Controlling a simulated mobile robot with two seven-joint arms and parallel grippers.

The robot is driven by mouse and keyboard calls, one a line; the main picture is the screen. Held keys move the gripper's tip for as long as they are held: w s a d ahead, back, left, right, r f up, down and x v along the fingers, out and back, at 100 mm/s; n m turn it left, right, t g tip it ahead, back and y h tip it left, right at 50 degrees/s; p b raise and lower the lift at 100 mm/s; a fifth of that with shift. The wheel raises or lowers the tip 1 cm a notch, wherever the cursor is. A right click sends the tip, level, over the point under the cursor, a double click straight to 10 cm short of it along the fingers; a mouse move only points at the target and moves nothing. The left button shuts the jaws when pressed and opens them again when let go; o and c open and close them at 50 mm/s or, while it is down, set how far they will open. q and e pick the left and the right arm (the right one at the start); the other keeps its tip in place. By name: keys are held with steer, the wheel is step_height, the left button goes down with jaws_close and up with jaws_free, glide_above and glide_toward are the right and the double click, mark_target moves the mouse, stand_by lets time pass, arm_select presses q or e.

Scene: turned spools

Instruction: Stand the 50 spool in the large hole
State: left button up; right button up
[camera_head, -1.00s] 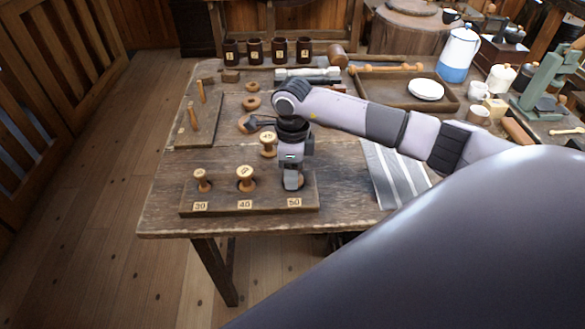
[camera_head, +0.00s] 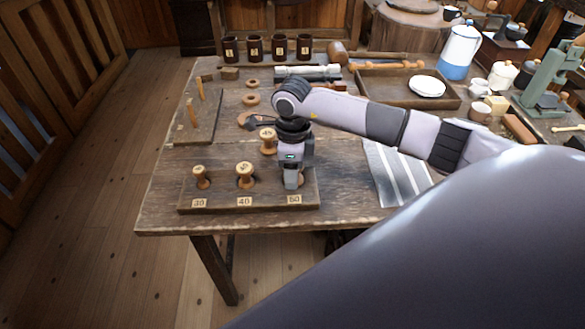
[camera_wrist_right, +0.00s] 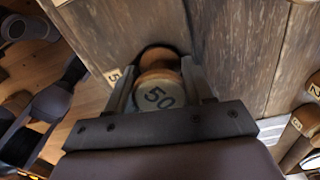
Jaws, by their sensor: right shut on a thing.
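My right gripper (camera_head: 292,186) points down at the board's right end, above the 50 label (camera_head: 294,199). It is shut on the 50 spool (camera_wrist_right: 158,93), whose top with the number faces the right wrist camera between the two fingers. A dark crescent of the large hole (camera_wrist_right: 160,54) shows just beyond the spool. I cannot tell how deep the spool sits in it. In the head view the gripper hides the spool and most of the hole. The spool board (camera_head: 218,206) lies along the table's front edge. My left gripper is not in view.
A small spool (camera_head: 201,177) and a middle spool (camera_head: 245,175) stand at the board's 30 and 40 places. Another spool (camera_head: 268,140) stands behind the board, close to my right gripper. A pegged board (camera_head: 190,135) lies at left.

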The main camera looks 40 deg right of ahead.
steer(key=shift+f, duration=0.15)
steer(key=o, duration=1.4)
steer(key=shift+a+f, duration=0.1)
steer(key=shift+f, duration=0.05)
steer(key=shift+s+a, duration=0.1)
steer(key=shift+s, duration=0.05)
steer(key=shift+c, duration=0.4)
